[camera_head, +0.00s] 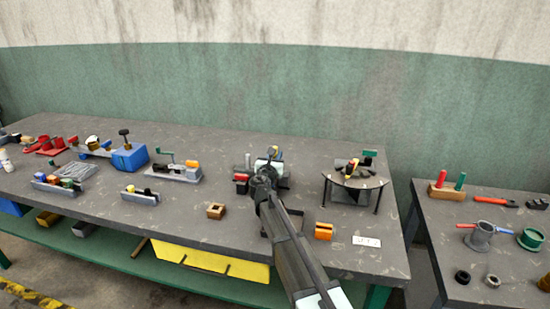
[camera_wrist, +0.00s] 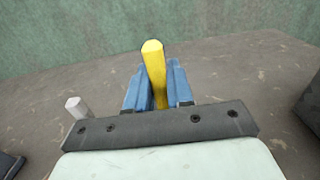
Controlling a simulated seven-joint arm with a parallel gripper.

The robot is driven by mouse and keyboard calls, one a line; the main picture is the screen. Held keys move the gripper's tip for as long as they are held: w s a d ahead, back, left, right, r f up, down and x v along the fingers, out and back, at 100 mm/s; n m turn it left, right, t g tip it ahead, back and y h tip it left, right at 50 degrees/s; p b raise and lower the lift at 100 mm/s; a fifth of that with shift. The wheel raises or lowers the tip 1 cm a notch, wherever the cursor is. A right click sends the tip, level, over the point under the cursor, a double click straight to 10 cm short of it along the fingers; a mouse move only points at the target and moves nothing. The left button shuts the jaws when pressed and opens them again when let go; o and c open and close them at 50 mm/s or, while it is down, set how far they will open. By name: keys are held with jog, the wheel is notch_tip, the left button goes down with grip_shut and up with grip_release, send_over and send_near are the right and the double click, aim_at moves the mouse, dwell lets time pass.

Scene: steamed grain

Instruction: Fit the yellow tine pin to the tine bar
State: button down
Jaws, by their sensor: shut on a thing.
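The yellow tine pin (camera_wrist: 154,72) stands roughly upright between the blue fingers of my gripper (camera_wrist: 152,92) in the wrist view. The fingers are shut on it, and its upper end sticks out beyond them. In the head view my gripper (camera_head: 268,168) is over the middle-right of the long table, with a small yellow tip (camera_head: 274,149) showing at its far side. A pale grey peg (camera_wrist: 77,107) stands left of the fingers, apart from the pin. I cannot tell which thing is the tine bar; my arm and gripper hide part of the table there.
A red block (camera_head: 241,183) lies close left of my gripper. A small round-topped stand (camera_head: 353,181) is to the right, with an orange block (camera_head: 323,231) in front. Several fixtures, including a blue box (camera_head: 129,158), stand at left. Another table (camera_head: 445,240) is at right, past a gap.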

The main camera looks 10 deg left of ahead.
jog(key=shift+f, duration=0.3)
dwell(0.4)
jog(key=shift+r, duration=0.3)
dwell(0.4)
jog(key=c, duration=0.9)
grip_release()
jog(key=shift+s, duration=0.1)
jog(key=s, duration=1.3)
jog(key=shift+s, duration=0.35)
